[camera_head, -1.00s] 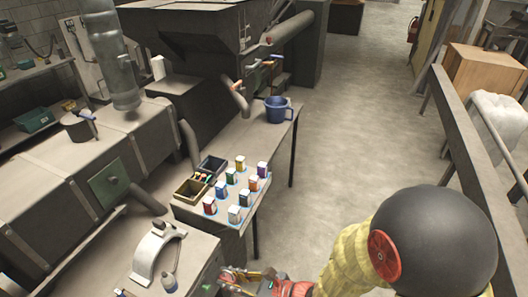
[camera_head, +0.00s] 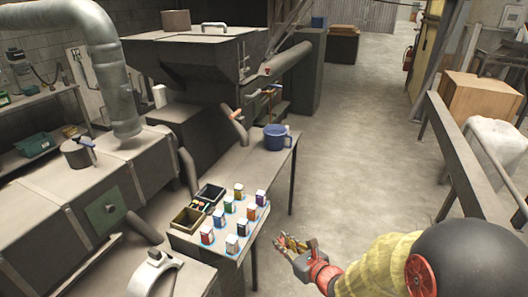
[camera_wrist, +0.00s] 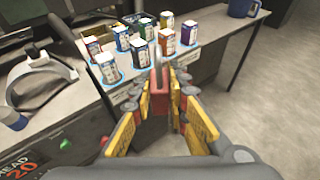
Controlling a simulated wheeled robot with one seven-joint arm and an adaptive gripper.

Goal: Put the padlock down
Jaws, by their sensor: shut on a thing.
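My gripper (camera_head: 284,243) is in the air to the right of the table's front edge.
Several small coloured boxes stand on a board (camera_head: 225,248) at the table's near end. Beside them are a dark bin (camera_head: 210,193) and an olive bin (camera_head: 187,218). A blue mug (camera_head: 275,138) stands at the far end. The table between is clear.

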